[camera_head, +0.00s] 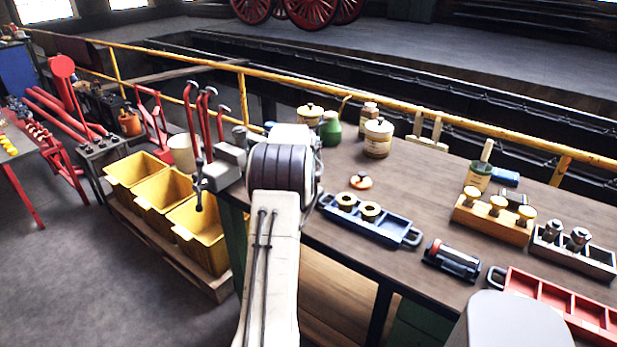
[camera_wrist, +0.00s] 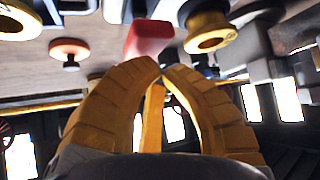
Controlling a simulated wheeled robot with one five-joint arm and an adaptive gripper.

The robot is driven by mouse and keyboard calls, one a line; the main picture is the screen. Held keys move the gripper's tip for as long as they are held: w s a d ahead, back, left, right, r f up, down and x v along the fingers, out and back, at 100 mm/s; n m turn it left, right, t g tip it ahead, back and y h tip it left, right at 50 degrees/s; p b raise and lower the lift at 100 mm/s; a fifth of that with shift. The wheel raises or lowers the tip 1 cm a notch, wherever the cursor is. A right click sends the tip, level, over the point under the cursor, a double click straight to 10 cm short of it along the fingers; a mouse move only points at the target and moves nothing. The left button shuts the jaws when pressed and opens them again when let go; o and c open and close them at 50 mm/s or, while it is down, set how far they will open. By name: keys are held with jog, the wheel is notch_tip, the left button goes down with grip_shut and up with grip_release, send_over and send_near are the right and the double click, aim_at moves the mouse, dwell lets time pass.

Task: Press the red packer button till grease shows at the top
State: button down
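In the wrist view, my gripper (camera_wrist: 161,68) has its yellow ribbed fingers drawn together, with the tips nearly meeting and nothing visible between them. A red block-shaped piece (camera_wrist: 148,38) shows just past the fingertips; it may be the packer button. I cannot tell whether the tips touch it. A round reddish knob (camera_wrist: 70,48) on a dark stem shows to its left. No grease can be made out. In the head view my arm hides the gripper, and I cannot pick out the packer button there.
The workbench (camera_head: 400,200) carries a blue tray (camera_head: 395,236) with two brass rings, a small orange-and-white disc (camera_head: 360,181), cream jars (camera_head: 378,138), a black-and-red cylinder (camera_head: 452,260) and a red tray (camera_head: 562,298). A yellow rail (camera_head: 480,122) runs behind. Yellow bins (camera_head: 163,192) stand left.

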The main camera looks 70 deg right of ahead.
jog(key=shift+a+f+b, duration=0.1)
jog(key=shift+f+b, duration=0.9)
jog(key=shift+f, duration=0.35)
dwell(0.9)
dwell(0.4)
jog(key=shift+r+p, duration=0.95)
jog(key=shift+r, duration=0.7)
jog(key=shift+r, duration=0.2)
jog(key=shift+r+p, duration=1.8)
jog(key=shift+r, duration=0.6)
jog(key=shift+w, duration=0.15)
